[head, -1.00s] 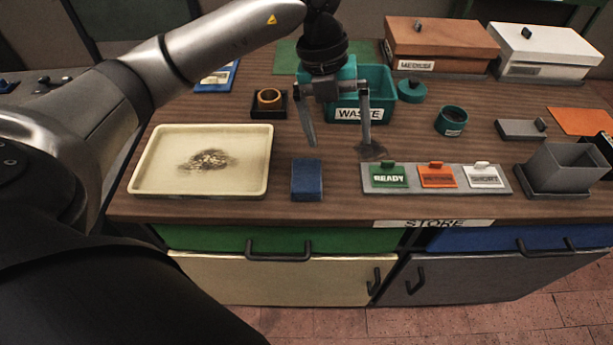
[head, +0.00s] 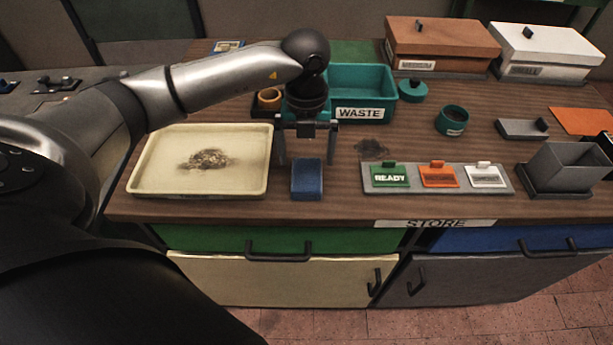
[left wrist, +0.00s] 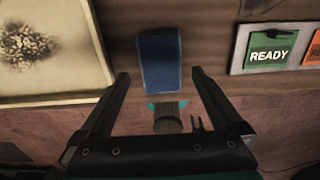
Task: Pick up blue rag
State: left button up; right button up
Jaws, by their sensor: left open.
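The blue rag (head: 307,180) is a small folded block lying on the wooden bench top, near its front edge, just right of the cream tray. My left gripper (head: 306,160) is open and empty above it, pointing down, with one finger toward each side of the rag. In the left wrist view the rag (left wrist: 160,60) lies between and beyond the open fingertips (left wrist: 160,76), not touched as far as I can see. My right gripper is not in view.
The cream tray (head: 150,180) with a dark smudge of debris stands left of the rag. The grey card holder (head: 375,186) with READY and other cards is to the right. The teal WASTE bin (head: 385,85) stands behind. Bare wood lies between rag and holder.

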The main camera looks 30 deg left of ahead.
aim_at(307, 173)
pick_arm(q)
notch_tip(307, 173, down, 4)
jog(key=shift+s+d+f, duration=0.15)
jog(key=shift+f, duration=0.1)
jog(key=c, duration=1.2)
jog(key=shift+o, duration=0.2)
jog(key=shift+r, duration=0.1)
notch_tip(307, 173, up, 20)
jog(key=p, duration=0.1)
jog(key=shift+p, duration=0.3)
